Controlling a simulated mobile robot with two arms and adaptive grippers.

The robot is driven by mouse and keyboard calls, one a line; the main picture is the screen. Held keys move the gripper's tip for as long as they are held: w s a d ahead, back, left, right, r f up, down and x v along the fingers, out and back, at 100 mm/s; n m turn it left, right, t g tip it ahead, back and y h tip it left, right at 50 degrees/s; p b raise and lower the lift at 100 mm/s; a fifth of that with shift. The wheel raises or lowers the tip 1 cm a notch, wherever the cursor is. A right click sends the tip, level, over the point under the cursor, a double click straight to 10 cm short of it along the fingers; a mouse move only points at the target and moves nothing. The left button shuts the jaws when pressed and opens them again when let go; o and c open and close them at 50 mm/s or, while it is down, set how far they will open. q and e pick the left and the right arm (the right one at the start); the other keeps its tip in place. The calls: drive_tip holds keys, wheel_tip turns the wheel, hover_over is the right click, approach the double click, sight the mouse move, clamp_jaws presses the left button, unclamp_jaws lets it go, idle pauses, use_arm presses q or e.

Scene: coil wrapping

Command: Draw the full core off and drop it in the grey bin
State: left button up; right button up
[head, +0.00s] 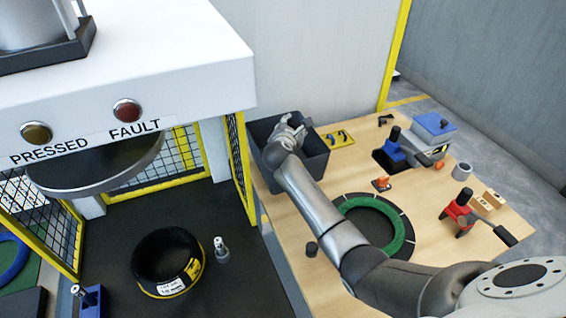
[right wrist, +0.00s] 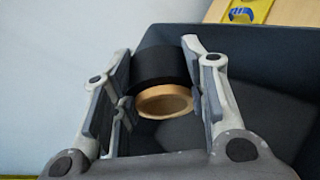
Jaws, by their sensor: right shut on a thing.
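The full core (right wrist: 160,69) is a short roll of black film on a tan cardboard tube; its open end shows in the right wrist view. My right gripper (right wrist: 157,58) is shut on it, one finger on each side. In the head view, my right gripper (head: 289,130) is over the dark grey bin (head: 316,166), and the core is hidden there. The bin also shows in the right wrist view (right wrist: 235,55), behind and below the core. I cannot tell how far above the bin floor the core is. My left gripper is out of view.
On the wooden table (head: 300,258) lie a green ring (head: 399,240) on a dark round plate, a blue-handled tool (head: 393,150), a red clamp (head: 459,208) and a grey ring (head: 462,171). A black coil (head: 167,262) lies on the dark surface at left, by yellow mesh guards.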

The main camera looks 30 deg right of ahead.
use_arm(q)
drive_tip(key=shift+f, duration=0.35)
use_arm(e)
drive_tip(key=shift+f, duration=0.25)
drive_tip(key=o, duration=1.2)
drive_tip(key=v, duration=1.2)
drive_tip(key=shift+r, duration=0.15)
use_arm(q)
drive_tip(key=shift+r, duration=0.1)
